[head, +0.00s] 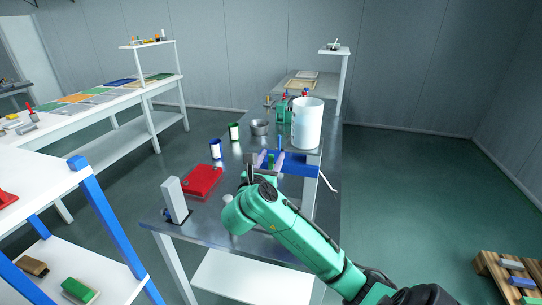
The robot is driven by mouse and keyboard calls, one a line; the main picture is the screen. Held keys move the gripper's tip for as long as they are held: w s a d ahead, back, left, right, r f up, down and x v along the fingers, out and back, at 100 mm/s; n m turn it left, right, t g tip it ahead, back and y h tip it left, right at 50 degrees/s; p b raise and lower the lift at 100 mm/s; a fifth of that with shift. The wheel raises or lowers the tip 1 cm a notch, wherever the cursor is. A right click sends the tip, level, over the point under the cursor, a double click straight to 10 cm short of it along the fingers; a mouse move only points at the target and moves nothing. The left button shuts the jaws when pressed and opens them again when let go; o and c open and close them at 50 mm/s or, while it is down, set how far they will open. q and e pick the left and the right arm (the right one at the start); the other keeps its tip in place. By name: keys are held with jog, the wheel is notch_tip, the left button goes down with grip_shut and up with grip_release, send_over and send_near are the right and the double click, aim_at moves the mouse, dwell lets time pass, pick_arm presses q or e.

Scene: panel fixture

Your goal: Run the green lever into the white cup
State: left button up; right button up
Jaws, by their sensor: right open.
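My right arm reaches in from the lower right. Its gripper (270,159) is open at the front of the blue panel (297,161) on the metal table. A small green upright piece, which looks like the green lever (271,162), shows between the two pale fingers. I cannot tell whether they touch it. The large white cup (307,124) stands upright behind the panel, a little to the right of the gripper. My wrist hides the lower part of the fixture. My left gripper is out of view.
A red box (203,181), a blue-and-white cup (215,149), a green-and-white cup (234,132) and a grey metal bowl (260,127) stand left on the table. A pale upright block (174,199) stands at the near left corner. A white cable hangs off the right edge.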

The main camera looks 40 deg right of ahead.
grip_shut()
jog(key=s+m+b, duration=0.1)
jog(key=m+b, duration=0.1)
jog(key=b, duration=0.1)
jog(key=s+d+f+m+b, duration=0.1)
jog(key=m+b, duration=0.2)
jog(key=b, duration=0.1)
jog(key=s+f+m+b, duration=0.1)
jog(key=m+b, duration=0.2)
jog(key=b, duration=0.1)
jog(key=shift+d, duration=0.4)
jog(key=shift+s+d+m+b, duration=0.2)
jog(key=shift+m+b, duration=0.8)
jog(key=shift+b, duration=0.25)
grip_release()
